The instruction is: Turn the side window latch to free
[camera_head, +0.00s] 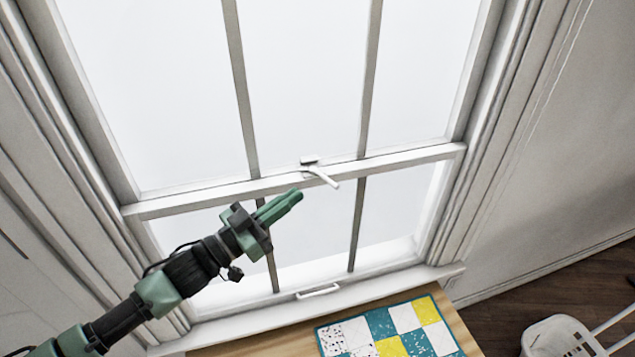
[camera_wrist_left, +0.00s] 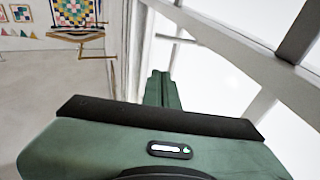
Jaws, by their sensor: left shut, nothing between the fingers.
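The window latch (camera_head: 320,174) is a small white lever on the meeting rail in the middle of the window, its arm slanting down to the right. My left gripper (camera_head: 297,196) comes in from the lower left. Its green fingers are shut with nothing between them, and their tips show just below and left of the latch lever, apart from it in the picture. In the left wrist view the shut fingers (camera_wrist_left: 159,88) point away toward the window side, and a thin white bar (camera_wrist_left: 176,40) shows beyond them; I cannot tell if it is the latch. My right gripper is not in view.
A white pull handle (camera_head: 318,291) sits on the lower sash rail. A wooden table (camera_head: 262,342) with a patchwork quilt piece (camera_head: 390,330) stands below the window. A white chair or basket (camera_head: 556,338) is at the lower right. The wall (camera_head: 560,170) right of the window is bare.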

